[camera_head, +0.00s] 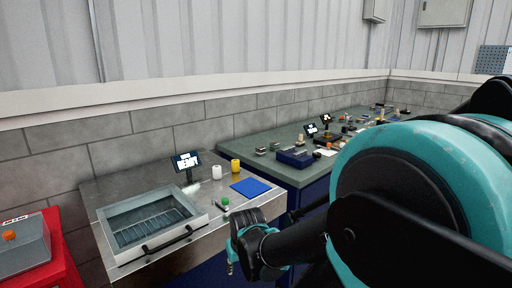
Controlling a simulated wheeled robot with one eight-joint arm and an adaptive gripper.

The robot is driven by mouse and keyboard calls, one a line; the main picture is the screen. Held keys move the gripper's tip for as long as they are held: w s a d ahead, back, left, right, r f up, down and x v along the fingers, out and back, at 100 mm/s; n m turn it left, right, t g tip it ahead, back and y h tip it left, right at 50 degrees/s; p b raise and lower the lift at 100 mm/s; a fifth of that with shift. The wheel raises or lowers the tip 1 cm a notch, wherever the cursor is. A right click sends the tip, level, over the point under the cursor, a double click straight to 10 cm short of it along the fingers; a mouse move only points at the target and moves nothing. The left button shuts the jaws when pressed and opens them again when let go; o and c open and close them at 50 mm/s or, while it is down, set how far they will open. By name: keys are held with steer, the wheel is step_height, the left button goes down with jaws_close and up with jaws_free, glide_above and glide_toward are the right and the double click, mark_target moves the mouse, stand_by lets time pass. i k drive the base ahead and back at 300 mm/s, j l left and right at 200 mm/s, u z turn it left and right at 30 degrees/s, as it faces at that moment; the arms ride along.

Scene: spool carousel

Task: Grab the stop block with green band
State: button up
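No stop block with a green band can be made out for certain. A small item with a green top (225,202) is on the grey metal bench, right of the glass-topped tray; its shape is too small to tell. My teal and black arm comes in from the right and covers much of the lower right. Its far end, with what seems to be my gripper (231,262), is in front of the metal bench's front edge, below the green-topped item and apart from it. Its fingers are too small and dark to read.
The metal bench (100,190) bears a tray (118,262) with a dark handle, a small screen (186,161), a white bottle (217,172), a yellow one (235,166) and a blue mat (250,187). A green-topped bench (245,150) with many small items adjoins it. A red cabinet (62,262) stands left.

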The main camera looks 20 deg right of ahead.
mark_target(274, 146)
steer(key=l+u, duration=0.3)
steer(key=l, duration=0.7)
steer(key=l+u, duration=0.3)
steer(key=l, duration=0.7)
